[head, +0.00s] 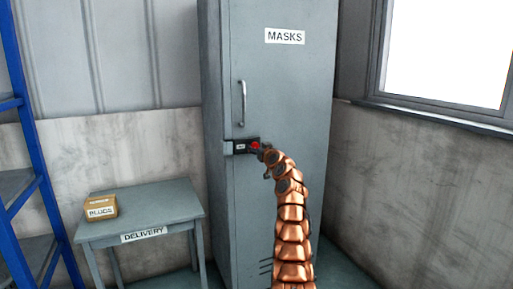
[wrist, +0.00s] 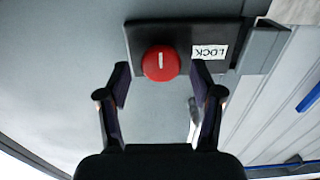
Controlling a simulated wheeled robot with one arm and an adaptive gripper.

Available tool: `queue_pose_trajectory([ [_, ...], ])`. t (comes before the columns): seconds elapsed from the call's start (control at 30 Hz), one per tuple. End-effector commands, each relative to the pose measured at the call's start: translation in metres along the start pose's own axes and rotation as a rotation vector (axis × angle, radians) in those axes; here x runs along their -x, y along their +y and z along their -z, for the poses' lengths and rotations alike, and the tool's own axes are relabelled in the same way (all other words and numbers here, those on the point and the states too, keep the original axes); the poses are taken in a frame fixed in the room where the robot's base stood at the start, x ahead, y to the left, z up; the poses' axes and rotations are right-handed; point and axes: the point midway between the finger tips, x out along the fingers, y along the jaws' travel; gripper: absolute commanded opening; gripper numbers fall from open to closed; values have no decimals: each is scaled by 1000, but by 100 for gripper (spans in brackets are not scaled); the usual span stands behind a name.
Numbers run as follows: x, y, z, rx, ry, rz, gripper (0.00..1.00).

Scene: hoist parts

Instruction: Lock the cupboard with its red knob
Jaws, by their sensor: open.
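The grey cupboard (head: 290,90) labelled MASKS stands in the middle of the head view with its door closed. Its red knob (head: 255,146) sits on a dark lock plate (head: 240,147) at the door's left edge. My gripper (wrist: 160,75) is open, with one fingertip on each side of the knob. I cannot tell whether the fingertips touch it. In the head view my gripper (head: 262,152) is at the plate, partly hidden by my arm.
A vertical door handle (head: 242,103) is above the lock plate. A small table (head: 180,205) labelled DELIVERY stands left of the cupboard with a PLUGS box (head: 101,207) on it. A blue shelf rack (head: 35,150) is at far left. A window is at right.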

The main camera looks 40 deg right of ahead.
Motion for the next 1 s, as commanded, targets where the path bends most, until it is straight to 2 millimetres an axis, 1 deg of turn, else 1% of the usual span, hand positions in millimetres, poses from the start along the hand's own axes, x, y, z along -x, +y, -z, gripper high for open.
queue_pose_trajectory([
  [0.43, -3, -1, -1, 1, -2, 1, 66],
  [0.47, -3, -1, -1, 1, -2, 1, 64],
  [1.0, -3, -1, 0, 1, -2, 1, 8],
])
